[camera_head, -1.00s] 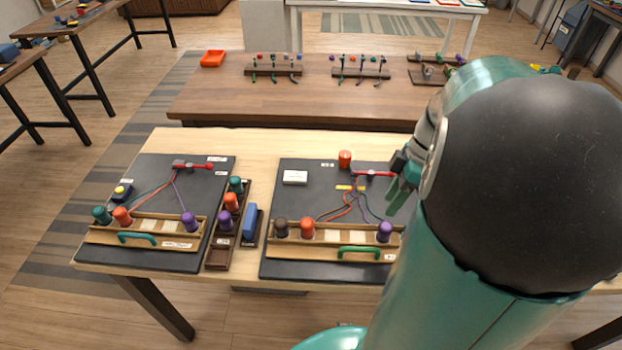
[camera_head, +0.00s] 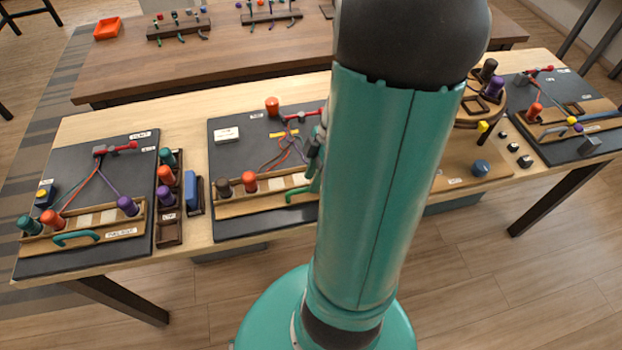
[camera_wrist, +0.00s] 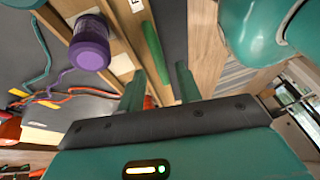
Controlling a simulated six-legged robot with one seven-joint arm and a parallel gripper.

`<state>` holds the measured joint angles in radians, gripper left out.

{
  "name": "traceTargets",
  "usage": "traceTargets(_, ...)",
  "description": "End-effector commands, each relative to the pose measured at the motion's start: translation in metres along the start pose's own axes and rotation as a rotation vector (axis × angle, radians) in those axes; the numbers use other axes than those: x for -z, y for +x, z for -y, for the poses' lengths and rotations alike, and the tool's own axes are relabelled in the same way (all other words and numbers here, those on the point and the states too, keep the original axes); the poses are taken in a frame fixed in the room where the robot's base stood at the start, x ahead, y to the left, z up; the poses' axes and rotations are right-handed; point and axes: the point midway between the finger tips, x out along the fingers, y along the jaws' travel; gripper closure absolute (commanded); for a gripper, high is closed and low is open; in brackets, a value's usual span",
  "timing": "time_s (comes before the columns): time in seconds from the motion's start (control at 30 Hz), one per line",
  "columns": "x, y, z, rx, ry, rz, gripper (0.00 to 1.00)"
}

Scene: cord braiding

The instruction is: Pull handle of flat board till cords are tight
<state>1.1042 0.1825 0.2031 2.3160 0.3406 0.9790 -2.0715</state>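A black flat board (camera_head: 235,130) lies mid-table, with a wooden slide bar (camera_head: 270,184) along its front edge carrying brown, orange and purple bobbins. A green handle (camera_head: 298,196) is on the bar's front. Coloured cords (camera_head: 288,150) run from a red-handled clamp (camera_head: 300,117) to the bobbins; some curve loosely. My gripper (camera_wrist: 160,72) is open at the green handle, which also shows in the wrist view (camera_wrist: 152,50) between its fingers, with a gap at the right finger. The purple bobbin (camera_wrist: 90,42) is close left of it. My arm hides the board's right part in the head view.
A similar board (camera_head: 65,165) with a green handle is at left. A bobbin rack (camera_head: 168,232) and a blue block (camera_head: 191,190) stand between the boards. A round braiding stand (camera_head: 470,112) and another board (camera_head: 550,150) are at right.

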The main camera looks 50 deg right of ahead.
Motion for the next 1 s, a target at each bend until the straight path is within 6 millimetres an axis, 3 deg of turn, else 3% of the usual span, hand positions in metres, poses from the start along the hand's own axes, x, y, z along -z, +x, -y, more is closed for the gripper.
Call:
traceTargets(0.13,0.0015,0.0135,0.0,0.0,-0.001,0.0,0.66)
traceTargets(0.43,0.0016,0.0159,0.0,-0.001,-0.001,0.001,0.66)
traceTargets(0.6,0.0015,0.0157,-0.0001,-0.001,-0.001,0.001,0.99)
traceTargets(1.0,0.0016,0.0155,0.0001,-0.001,-0.001,0.001,1.0)
